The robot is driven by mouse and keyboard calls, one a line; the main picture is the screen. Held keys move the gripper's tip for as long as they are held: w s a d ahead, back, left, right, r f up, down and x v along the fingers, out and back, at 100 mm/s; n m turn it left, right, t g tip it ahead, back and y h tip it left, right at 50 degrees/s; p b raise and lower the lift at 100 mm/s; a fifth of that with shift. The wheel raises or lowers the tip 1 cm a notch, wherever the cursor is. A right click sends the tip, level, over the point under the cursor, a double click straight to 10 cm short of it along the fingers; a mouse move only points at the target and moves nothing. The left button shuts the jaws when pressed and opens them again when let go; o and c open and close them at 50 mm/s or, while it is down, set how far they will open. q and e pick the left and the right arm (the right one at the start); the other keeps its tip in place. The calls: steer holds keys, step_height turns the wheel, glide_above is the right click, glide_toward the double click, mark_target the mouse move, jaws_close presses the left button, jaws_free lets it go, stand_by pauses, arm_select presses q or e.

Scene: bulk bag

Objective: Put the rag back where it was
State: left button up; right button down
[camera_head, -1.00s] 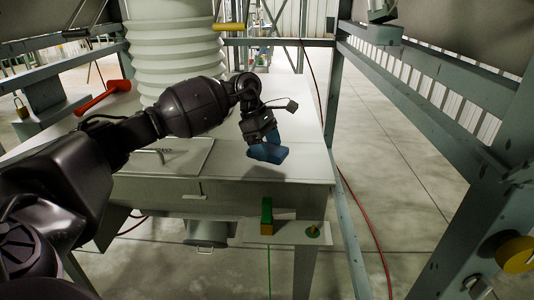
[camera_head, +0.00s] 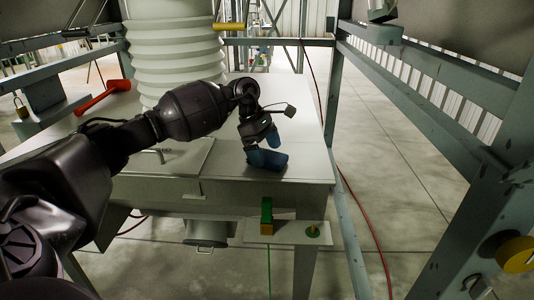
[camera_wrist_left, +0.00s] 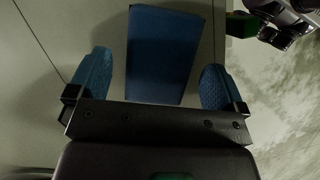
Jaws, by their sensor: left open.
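The blue rag (camera_head: 268,159) lies on the light grey tabletop (camera_head: 305,168), close to its front edge. In the left wrist view the rag (camera_wrist_left: 160,55) is a flat blue rectangle between the two spread fingers, with a gap on each side. My left gripper (camera_head: 262,147) is open, right above the rag, with blue finger pads. Part of the rag is hidden behind the fingers in the head view.
A red scoop-like tool (camera_head: 103,95) lies on the table's left side. A white ribbed bellows (camera_head: 178,50) rises behind my arm. A small shelf (camera_head: 288,233) below the front edge carries a green and yellow block (camera_head: 267,216). A grey frame post (camera_head: 334,85) stands at the right.

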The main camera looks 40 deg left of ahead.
arm_select(q)
steer(key=v, duration=1.1)
steer(key=shift+b, duration=0.35)
steer(key=shift+d, duration=0.1)
